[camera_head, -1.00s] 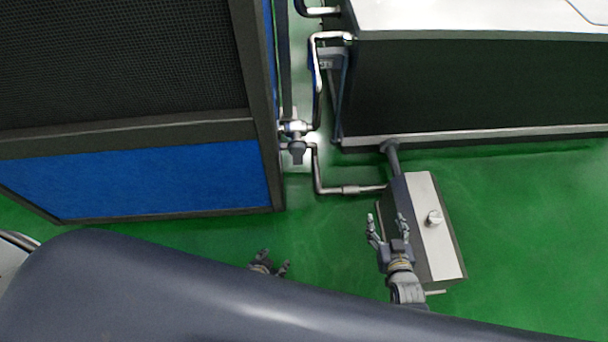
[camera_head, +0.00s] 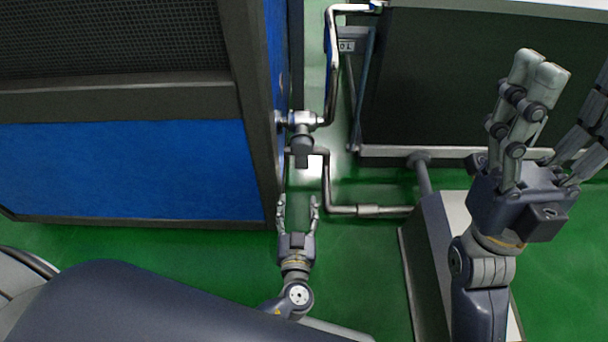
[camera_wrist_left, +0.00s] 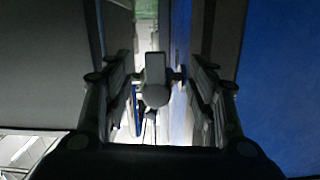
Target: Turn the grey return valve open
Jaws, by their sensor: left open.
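The grey return valve (camera_head: 302,150) sits on the pipe beside the blue-panelled cabinet, its dark grey handle pointing down in the head view. Its handle also shows in the left wrist view (camera_wrist_left: 155,72), framed between my left fingers. My left gripper (camera_head: 298,200) is open and empty, a short way below the valve in the head view, fingers pointing at it. It does not appear to touch the handle. My right gripper (camera_head: 568,95) looks open and empty, large at the right, with one finger partly cut off by the picture edge.
The blue-panelled cabinet (camera_head: 130,170) stands close left of the valve. A bent steel pipe (camera_head: 328,180) runs right of it towards a grey box (camera_head: 428,260). A dark-sided machine (camera_head: 440,95) stands at the upper right. Green floor shows between them.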

